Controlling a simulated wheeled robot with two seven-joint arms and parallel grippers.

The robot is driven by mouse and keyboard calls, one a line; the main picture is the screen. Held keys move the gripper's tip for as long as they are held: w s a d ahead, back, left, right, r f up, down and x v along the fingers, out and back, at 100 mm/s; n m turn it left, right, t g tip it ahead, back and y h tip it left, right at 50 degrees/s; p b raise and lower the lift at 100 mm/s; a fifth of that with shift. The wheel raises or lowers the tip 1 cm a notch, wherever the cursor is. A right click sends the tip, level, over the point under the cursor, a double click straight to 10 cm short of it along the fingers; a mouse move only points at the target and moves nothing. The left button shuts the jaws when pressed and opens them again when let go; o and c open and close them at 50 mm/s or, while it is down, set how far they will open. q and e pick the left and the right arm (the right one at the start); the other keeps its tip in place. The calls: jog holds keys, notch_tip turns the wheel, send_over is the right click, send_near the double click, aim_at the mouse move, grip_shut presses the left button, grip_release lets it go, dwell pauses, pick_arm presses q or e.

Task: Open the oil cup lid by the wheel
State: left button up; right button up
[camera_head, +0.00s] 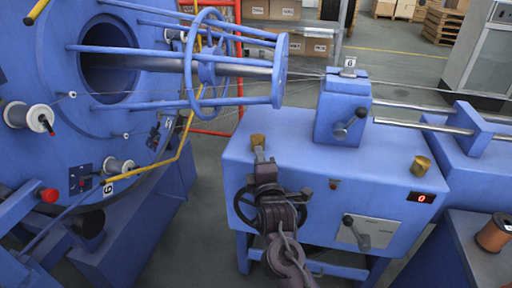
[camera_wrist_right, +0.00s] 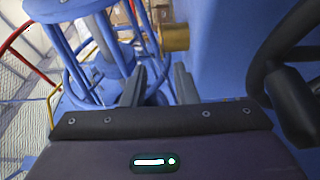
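In the wrist view the brass cup (camera_wrist_right: 176,37) lies ahead of the fingers, closer to the right-hand finger. The two fingers (camera_wrist_right: 159,88) are apart with nothing between them. I cannot tell whether they touch the cup, or how its lid stands. The black handwheel (camera_head: 245,206) is behind my right wrist; its rim (camera_wrist_right: 258,72) shows at right in the wrist view. My left gripper is out of view.
A second brass cup (camera_head: 421,165) stands at the housing's right, near a red digital display (camera_head: 421,198). A clamp block with a lever (camera_head: 343,117) is behind. The blue strander cage (camera_head: 210,65) and thin wires are to the left and back.

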aim_at(257, 139)
jog(key=w, duration=0.5)
jog(key=shift+a+f, duration=0.1)
jog(key=shift+a, duration=0.05)
jog(key=shift+c, duration=0.3)
grip_shut()
